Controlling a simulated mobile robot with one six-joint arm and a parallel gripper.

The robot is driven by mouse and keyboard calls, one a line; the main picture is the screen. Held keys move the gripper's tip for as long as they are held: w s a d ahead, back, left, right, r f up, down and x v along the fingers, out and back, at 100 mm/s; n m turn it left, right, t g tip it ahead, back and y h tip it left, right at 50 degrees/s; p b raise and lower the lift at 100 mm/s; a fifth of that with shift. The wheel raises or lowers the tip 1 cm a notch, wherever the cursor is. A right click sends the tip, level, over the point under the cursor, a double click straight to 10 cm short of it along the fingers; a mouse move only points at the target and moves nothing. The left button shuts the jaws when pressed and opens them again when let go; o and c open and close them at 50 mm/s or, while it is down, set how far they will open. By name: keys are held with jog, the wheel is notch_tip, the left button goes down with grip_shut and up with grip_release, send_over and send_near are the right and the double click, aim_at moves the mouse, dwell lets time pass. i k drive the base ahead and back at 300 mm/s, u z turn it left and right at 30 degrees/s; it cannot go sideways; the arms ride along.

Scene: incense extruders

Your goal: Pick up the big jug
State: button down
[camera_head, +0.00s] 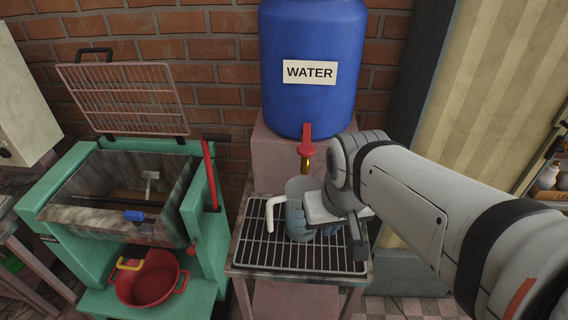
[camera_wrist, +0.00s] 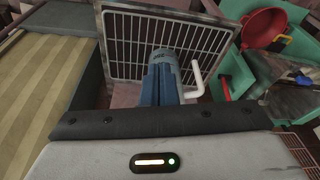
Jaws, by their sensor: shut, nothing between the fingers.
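The big jug (camera_head: 296,200) is a translucent grey-blue vessel with a white handle on its left. It stands upright on the wire rack under the water tap in the head view. In the wrist view the jug (camera_wrist: 166,55) shows partly, with its white handle to the right. My gripper (camera_head: 335,226) is at the jug's right side in the head view and hides part of it. In the wrist view my gripper's fingers (camera_wrist: 162,82) are together in front of the jug, with nothing held. I cannot tell whether they touch it.
A blue water barrel (camera_head: 312,110) with a red tap (camera_head: 307,138) stands on a pink block behind the jug. The wire rack table (camera_head: 262,254) is otherwise clear. A green machine (camera_head: 205,262) with a red pot (camera_head: 150,285) stands at the left.

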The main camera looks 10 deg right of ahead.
aim_at(296, 228)
jog(key=z, duration=0.8)
jog(key=k, duration=1.35)
jog(key=u, duration=1.3)
jog(key=i, duration=1)
jog(key=u, duration=0.05)
